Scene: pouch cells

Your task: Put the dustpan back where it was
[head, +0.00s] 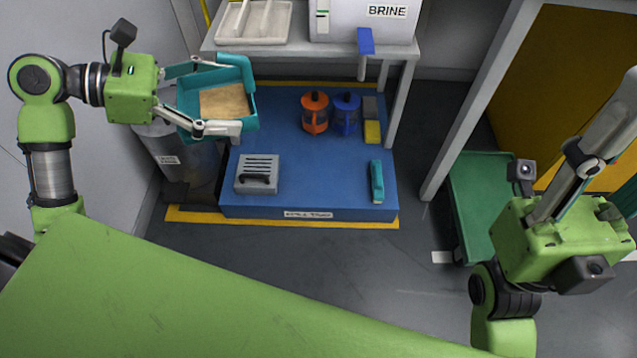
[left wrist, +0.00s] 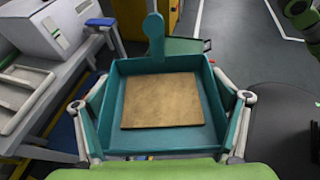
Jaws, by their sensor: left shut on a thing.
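The teal dustpan (head: 251,95) is held up at the left, above the left edge of the blue platform. My left gripper (head: 226,96) is shut on it, with one finger along each side wall. A flat brown square piece (head: 224,101) lies inside the pan. In the left wrist view the dustpan (left wrist: 113,105) fills the middle, its handle (left wrist: 155,40) pointing away from the gripper, and the brown piece (left wrist: 162,100) lies flat on its floor. My right gripper (head: 610,120) is raised at the right, away from the dustpan; its fingertips are not clearly shown.
The blue platform (head: 320,185) carries a grey slotted box (head: 257,174), a teal brush-like item (head: 376,182), orange (head: 315,113) and blue (head: 346,114) jugs and a yellow block (head: 372,132). A bench with a BRINE box (head: 350,22) stands behind. A grey bin (head: 190,160) stands beneath the dustpan.

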